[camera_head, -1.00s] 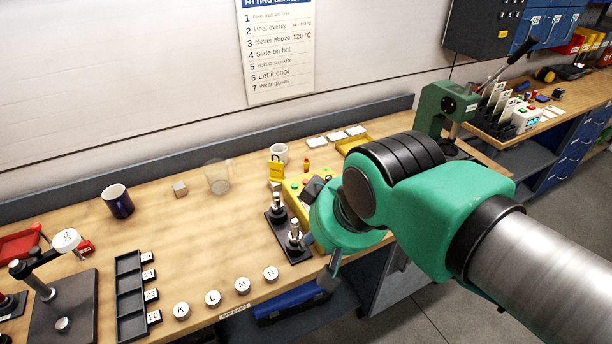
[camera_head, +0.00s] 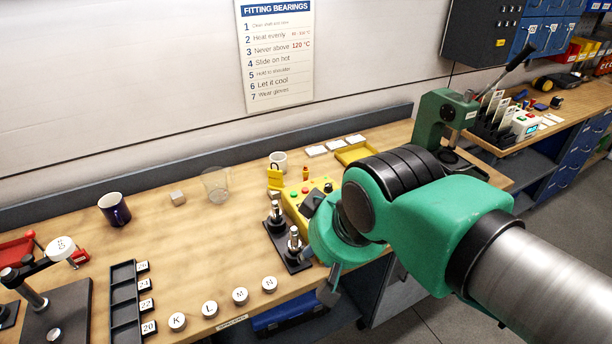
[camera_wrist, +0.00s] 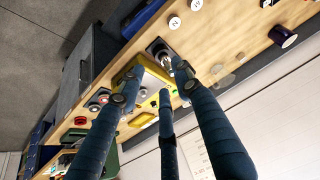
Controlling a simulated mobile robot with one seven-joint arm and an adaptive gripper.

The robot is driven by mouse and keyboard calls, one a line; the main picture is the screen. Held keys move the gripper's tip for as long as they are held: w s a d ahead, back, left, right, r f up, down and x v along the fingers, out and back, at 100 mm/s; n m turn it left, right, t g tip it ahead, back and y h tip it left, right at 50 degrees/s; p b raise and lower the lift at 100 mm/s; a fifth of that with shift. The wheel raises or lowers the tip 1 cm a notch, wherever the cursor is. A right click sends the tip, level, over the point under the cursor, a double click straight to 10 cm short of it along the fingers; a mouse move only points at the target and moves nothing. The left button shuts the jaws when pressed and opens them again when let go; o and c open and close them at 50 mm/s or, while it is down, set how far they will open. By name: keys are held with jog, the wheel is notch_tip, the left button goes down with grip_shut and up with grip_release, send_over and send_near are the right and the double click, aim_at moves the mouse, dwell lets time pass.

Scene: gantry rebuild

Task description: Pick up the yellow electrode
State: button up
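I cannot make out a yellow electrode for sure in either view. In the head view, yellow things on the bench are a control box (camera_head: 291,204) with coloured buttons, a tag-like piece (camera_head: 274,181) behind it and a shallow tray (camera_head: 353,155). My gripper (camera_head: 328,288) hangs over the bench's front edge, partly hidden by my arm. In the wrist view, my gripper (camera_wrist: 155,88) has its three fingers spread apart with nothing seen between them. The yellow control box (camera_wrist: 152,82) lies beyond the fingertips, partly hidden by them.
Metal posts on a dark base (camera_head: 291,258) stand close left of my gripper. A green press (camera_head: 440,118) stands at the bench's right end. A second bench (camera_head: 575,110) holds small coloured items.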

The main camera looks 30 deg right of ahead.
jog(key=shift+o, duration=1.1)
jog(key=w+d+r+g+p, duration=0.1)
jog(key=w+d+r+p, duration=0.25)
jog(key=w, duration=0.65)
jog(key=w+d+r+n+g+p, duration=0.15)
jog(key=w+p, duration=0.25)
jog(key=w, duration=0.5)
jog(key=w+d+r+g+p, duration=0.1)
jog(key=w+d+r+p, duration=0.25)
jog(key=w, duration=0.65)
jog(key=w+d+f+g+p, duration=0.1)
jog(key=w+d+f+p, duration=0.4)
jog(key=w+f, duration=0.3)
jog(key=w+d+f+n+g+p, duration=0.1)
jog(key=w+d+f+p, duration=0.4)
jog(key=w+d+f, duration=0.3)
jog(key=w, duration=0.3)
jog(key=shift+w+d+p, duration=0.25)
jog(key=shift+w+p, duration=0.05)
jog(key=shift+p, duration=0.05)
